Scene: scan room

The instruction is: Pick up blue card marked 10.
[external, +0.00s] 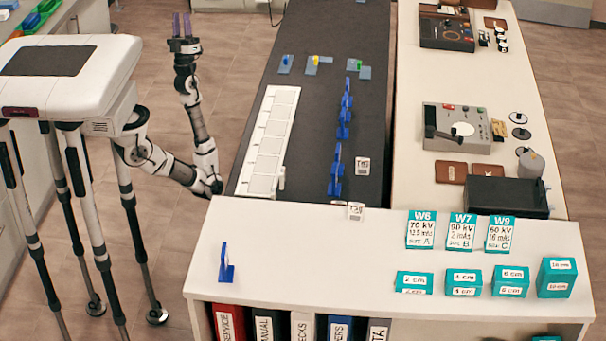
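Several blue upright pieces stand in a row on the dark table, one of them (345,107) toward the back and another (335,170) nearer the front. A single blue upright piece (225,264) stands on the left part of the white counter. They are seen nearly edge-on, and I cannot read a 10 on any of them. A teal block (556,278) at the counter's right end bears a small label that may read 10 cm. My gripper (182,26) points upward at the upper left, open and empty, well away from all of these.
A white slotted tray (268,140) lies on the dark table, with small blue-grey pieces (312,66) behind it. Teal-topped cards (461,232) and lower teal blocks (414,282) occupy the counter's right half. A grey control box (457,128) sits on the side bench. The counter's middle is bare.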

